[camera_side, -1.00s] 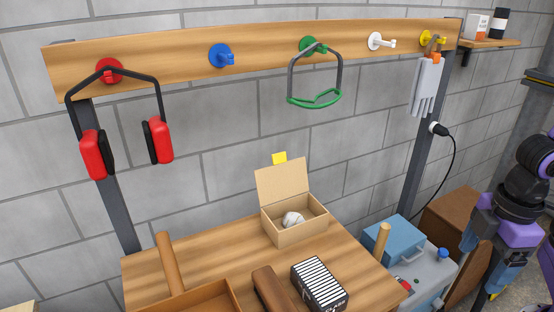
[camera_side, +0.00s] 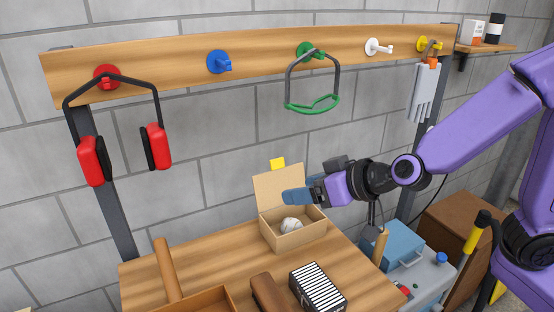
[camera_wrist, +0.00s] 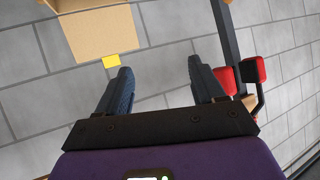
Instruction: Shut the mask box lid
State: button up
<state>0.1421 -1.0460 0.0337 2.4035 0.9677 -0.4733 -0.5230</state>
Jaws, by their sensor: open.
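The mask box (camera_side: 290,240) is an open cardboard box on the wooden bench, with a white mask (camera_side: 292,225) inside. Its lid (camera_side: 272,187) stands up at the back, with a yellow tab (camera_side: 277,164) on its top edge. In the wrist view the lid (camera_wrist: 102,32) and the yellow tab (camera_wrist: 111,61) show at the upper left. My gripper (camera_side: 290,198) reaches in from the right, over the box and by the lid's right side. In the wrist view my gripper (camera_wrist: 160,80) has its two fingers spread with nothing between them.
A striped black box (camera_side: 318,287), a brown block (camera_side: 268,294) and a wooden tray (camera_side: 200,300) lie at the bench front. Red earmuffs (camera_side: 93,160) and a green-banded visor (camera_side: 312,103) hang on the rail above. A blue box (camera_side: 400,243) stands at right.

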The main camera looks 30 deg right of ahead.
aim_at(277, 159)
jog(key=w+d+m+t+h, duration=0.3)
jog(key=w+d+m+h, duration=0.1)
jog(key=w+d+h, duration=0.1)
jog(key=x, duration=1.7)
jog(key=shift+w+r, duration=0.1)
jog(key=shift+r, duration=0.25)
grip_shut()
